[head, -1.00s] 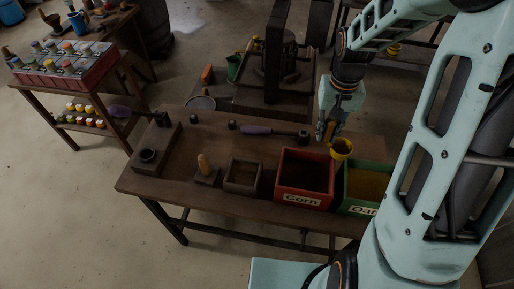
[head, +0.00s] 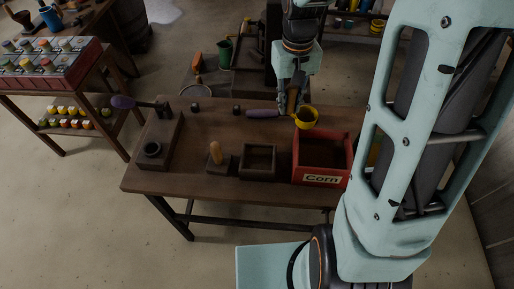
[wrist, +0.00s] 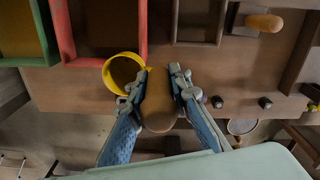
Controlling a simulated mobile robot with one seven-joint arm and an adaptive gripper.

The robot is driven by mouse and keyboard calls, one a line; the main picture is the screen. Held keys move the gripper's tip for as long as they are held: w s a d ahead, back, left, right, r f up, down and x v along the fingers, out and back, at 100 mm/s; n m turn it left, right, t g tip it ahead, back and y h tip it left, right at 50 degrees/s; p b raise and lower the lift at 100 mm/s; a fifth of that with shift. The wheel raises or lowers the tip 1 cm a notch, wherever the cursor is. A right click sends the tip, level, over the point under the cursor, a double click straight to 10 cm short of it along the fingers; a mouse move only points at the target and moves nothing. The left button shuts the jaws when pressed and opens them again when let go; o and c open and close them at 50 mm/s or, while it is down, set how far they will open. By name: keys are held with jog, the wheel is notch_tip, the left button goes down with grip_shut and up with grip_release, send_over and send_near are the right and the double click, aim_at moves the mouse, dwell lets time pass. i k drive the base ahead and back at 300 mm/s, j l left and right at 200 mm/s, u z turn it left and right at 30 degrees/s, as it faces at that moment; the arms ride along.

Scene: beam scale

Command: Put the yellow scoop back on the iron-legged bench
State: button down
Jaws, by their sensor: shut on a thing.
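The yellow scoop (head: 306,118) has a round yellow bowl and a brown handle. My gripper (head: 291,103) is shut on the handle, pointing down, and holds the scoop near the back left corner of the red Corn bin. In the wrist view the handle lies between the two fingers (wrist: 160,75), with the yellow bowl (wrist: 106,72) to their left. The iron-legged bench (head: 215,135) has a brown wooden top and dark legs; its top also shows in the wrist view (wrist: 60,92). The scoop appears above the bench top; its exact height is unclear.
On the bench stand the red Corn bin (head: 320,181), a wooden tray (head: 258,174), a peg on a block (head: 216,153), a purple-handled tool (head: 262,113) and several small dark weights. A green bin (wrist: 50,35) sits beside the red one. The back left top is fairly clear.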

aim_at(187, 162)
jog(key=j+u, duration=0.1)
jog(key=j, duration=0.3)
jog(key=i+j+u, duration=0.1)
jog(key=j, duration=0.3)
jog(key=i+j+u, duration=0.1)
jog(key=j, duration=0.3)
